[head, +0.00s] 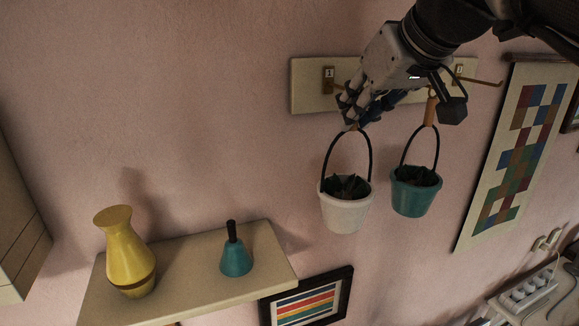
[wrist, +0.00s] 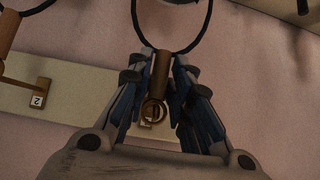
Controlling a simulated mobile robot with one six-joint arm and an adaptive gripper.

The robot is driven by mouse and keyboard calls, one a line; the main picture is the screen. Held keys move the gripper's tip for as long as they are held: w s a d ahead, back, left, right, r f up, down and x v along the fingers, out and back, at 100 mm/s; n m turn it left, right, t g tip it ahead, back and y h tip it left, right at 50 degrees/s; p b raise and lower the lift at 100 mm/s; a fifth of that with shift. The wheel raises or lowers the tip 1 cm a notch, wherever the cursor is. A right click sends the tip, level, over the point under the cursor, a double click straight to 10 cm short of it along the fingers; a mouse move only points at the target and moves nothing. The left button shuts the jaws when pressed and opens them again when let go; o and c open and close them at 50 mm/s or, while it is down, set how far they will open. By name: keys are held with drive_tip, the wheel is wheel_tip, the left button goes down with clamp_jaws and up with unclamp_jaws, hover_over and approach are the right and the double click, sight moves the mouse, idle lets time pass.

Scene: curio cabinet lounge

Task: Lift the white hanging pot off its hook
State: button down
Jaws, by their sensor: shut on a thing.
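The white hanging pot (head: 346,212) holds a dark plant and hangs upright by a black loop handle from my gripper (head: 352,112). In the wrist view, my gripper (wrist: 160,80) is shut on the wooden grip (wrist: 160,74) at the top of that loop. A ring (wrist: 153,112) at the grip's end sits in front of the hook plate marked 1, which shows in the head view (head: 328,75). I cannot tell whether the ring still touches the hook. The pot's body is mostly out of the wrist view.
A teal pot (head: 414,197) hangs close on the right from its own wooden grip (head: 430,110). A cream hook board (head: 302,90) is on the pink wall. A patterned hanging (head: 520,150) is at right.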

drive_tip(key=shift+s+r, duration=0.1)
drive_tip(key=shift+s, duration=0.1)
drive_tip(key=shift+s+d+b, duration=0.3)
drive_tip(key=shift+s, duration=0.5)
drive_tip(key=shift+s+d+b, duration=0.25)
drive_tip(key=shift+s+b, duration=0.05)
drive_tip(key=shift+s, duration=0.45)
drive_tip(key=s, duration=0.2)
drive_tip(key=s+d+b, duration=0.1)
drive_tip(key=s, duration=0.2)
drive_tip(key=shift+s+d+b, duration=0.3)
drive_tip(key=shift+d, duration=0.1)
